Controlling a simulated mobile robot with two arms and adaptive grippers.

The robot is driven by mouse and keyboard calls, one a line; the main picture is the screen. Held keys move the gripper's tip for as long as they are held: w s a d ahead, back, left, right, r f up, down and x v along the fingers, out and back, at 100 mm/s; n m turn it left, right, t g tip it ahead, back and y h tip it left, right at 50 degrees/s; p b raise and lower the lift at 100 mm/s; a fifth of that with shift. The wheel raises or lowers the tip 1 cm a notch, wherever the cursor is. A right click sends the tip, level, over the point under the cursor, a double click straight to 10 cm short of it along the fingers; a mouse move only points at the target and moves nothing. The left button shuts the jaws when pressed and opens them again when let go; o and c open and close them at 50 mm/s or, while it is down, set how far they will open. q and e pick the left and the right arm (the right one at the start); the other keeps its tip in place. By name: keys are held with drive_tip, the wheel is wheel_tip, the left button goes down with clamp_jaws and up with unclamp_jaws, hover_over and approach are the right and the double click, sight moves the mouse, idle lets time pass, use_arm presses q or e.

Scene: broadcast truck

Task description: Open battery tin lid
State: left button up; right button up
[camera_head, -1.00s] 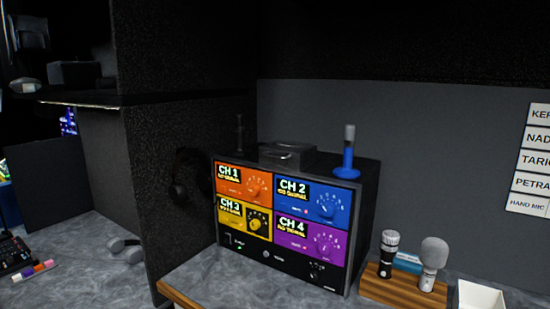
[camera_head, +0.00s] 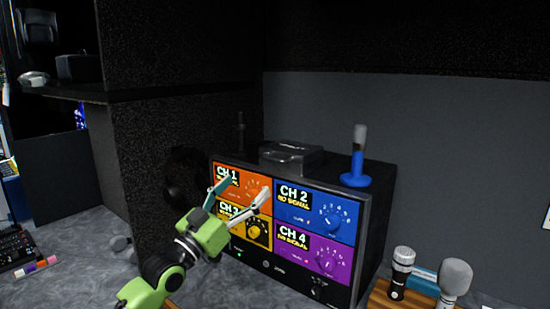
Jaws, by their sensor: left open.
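A dark metallic tin (camera_head: 291,156), which looks like the battery tin, sits on top of the channel receiver box, near its back left. Its lid looks shut. My left gripper (camera_head: 242,187) is in front of the receiver's left panels, below and to the left of the tin. Its two fingers are spread and empty, apart from the tin. They partly cover the CH 1 and CH 3 panels. My right gripper is not in view.
The receiver box (camera_head: 315,276) has coloured channel panels with knobs. A blue antenna stand (camera_head: 356,176) stands on its top right. Microphones (camera_head: 401,272) stand in a wooden holder at the lower right. A dark partition (camera_head: 160,135) rises on the left.

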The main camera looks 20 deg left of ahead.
sight(271, 160)
use_arm(q)
drive_tip(key=p+x, duration=0.2)
drive_tip(key=x, duration=0.9)
drive_tip(key=shift+w+d+r+p, duration=0.2)
drive_tip(key=shift+w+p, duration=0.2)
drive_tip(key=shift+w, duration=0.25)
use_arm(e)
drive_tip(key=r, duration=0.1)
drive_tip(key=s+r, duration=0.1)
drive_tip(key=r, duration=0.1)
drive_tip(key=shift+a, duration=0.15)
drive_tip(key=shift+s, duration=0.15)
